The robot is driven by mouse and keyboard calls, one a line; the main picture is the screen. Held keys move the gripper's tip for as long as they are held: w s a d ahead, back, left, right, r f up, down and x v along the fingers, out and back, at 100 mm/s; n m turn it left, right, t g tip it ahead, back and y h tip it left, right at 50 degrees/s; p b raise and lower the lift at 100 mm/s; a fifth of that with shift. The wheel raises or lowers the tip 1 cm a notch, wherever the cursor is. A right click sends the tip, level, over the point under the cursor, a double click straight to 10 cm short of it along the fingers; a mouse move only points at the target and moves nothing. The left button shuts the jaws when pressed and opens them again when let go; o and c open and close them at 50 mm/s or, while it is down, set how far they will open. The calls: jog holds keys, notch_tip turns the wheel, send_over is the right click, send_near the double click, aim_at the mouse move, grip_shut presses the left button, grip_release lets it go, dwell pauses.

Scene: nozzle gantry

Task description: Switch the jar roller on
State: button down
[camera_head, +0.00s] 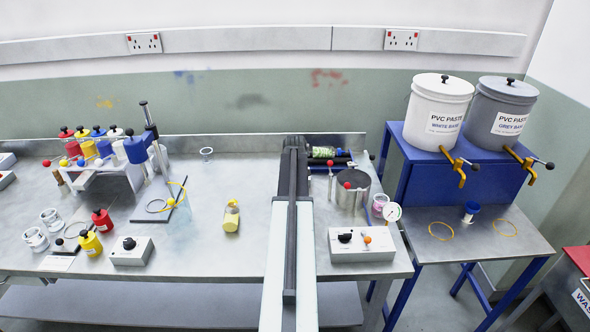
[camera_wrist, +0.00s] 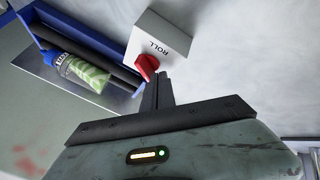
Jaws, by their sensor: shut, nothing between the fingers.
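The jar roller (camera_wrist: 100,58) has a blue frame and dark rollers, at the upper left of the wrist view. The roller (camera_head: 345,144) also shows in the head view, right of my arm. Beside it in the wrist view is a white switch box (camera_wrist: 165,32) marked ROLL, with a red knob (camera_wrist: 147,66) on its near side. My gripper (camera_wrist: 158,76) is shut and empty, its fingertips right beside the knob. I cannot tell if they touch it. In the head view the box and fingers are not clearly visible.
A metal cylinder (camera_head: 350,188) with red-knobbed levers and a control box (camera_head: 361,244) stand on the bench right of my arm. Paint bottles crowd the left. Two PVC paste buckets (camera_head: 438,104) stand far right.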

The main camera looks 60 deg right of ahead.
jog(key=shift+s+d, duration=0.1)
jog(key=shift+s, duration=0.05)
dwell(0.6)
jog(key=shift+s+d, duration=0.25)
jog(key=shift+s, duration=0.35)
jog(key=shift+a, duration=0.1)
jog(key=w+a, duration=0.1)
jog(key=a, duration=0.1)
jog(key=w+a, duration=0.2)
jog(key=a+r+p, duration=0.5)
jog(key=r+p, duration=0.3)
jog(key=shift+s+a, duration=0.2)
jog(key=shift+a, duration=0.1)
jog(key=shift+s, duration=0.1)
